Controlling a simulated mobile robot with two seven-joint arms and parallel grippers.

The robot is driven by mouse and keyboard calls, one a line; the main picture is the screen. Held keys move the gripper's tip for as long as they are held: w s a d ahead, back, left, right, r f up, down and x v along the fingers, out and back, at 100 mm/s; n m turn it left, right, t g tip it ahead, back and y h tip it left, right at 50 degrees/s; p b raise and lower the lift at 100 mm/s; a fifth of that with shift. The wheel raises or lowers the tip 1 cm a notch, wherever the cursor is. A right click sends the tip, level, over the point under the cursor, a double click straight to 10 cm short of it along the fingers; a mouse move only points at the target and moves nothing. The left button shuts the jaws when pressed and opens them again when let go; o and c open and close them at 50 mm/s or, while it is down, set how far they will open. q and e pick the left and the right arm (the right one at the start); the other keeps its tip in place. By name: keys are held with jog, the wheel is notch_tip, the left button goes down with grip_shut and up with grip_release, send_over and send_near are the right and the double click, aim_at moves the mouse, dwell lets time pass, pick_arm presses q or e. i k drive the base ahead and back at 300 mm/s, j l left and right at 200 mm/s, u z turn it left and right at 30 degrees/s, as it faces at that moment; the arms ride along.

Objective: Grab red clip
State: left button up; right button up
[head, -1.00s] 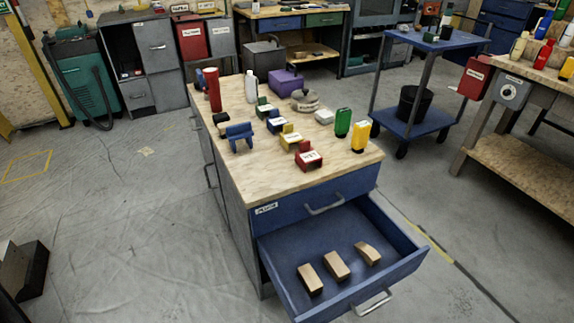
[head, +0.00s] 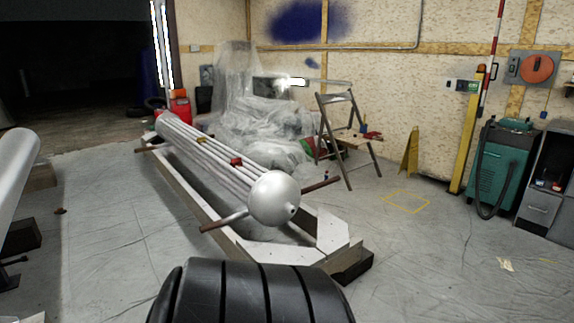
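A small red object (head: 236,161), possibly a clip, sits on top of a long bundle of grey pipes (head: 205,158). A small yellow-brown object (head: 201,140) sits farther back on the same bundle. Some small red items (head: 371,135) lie on a step of the folding stepladder (head: 343,130); they are too small to make out. Neither of my grippers is in view. The workbench with the open drawer is out of view.
The pipes rest on a low frame (head: 215,222) with a silver domed end (head: 274,199) facing me. A black ribbed object (head: 250,292) is close at the bottom. A green machine (head: 502,165) stands at right. Sheeted floor (head: 430,260) is clear right of centre.

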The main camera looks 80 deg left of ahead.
aim_at(236, 160)
jog(key=u, duration=3)
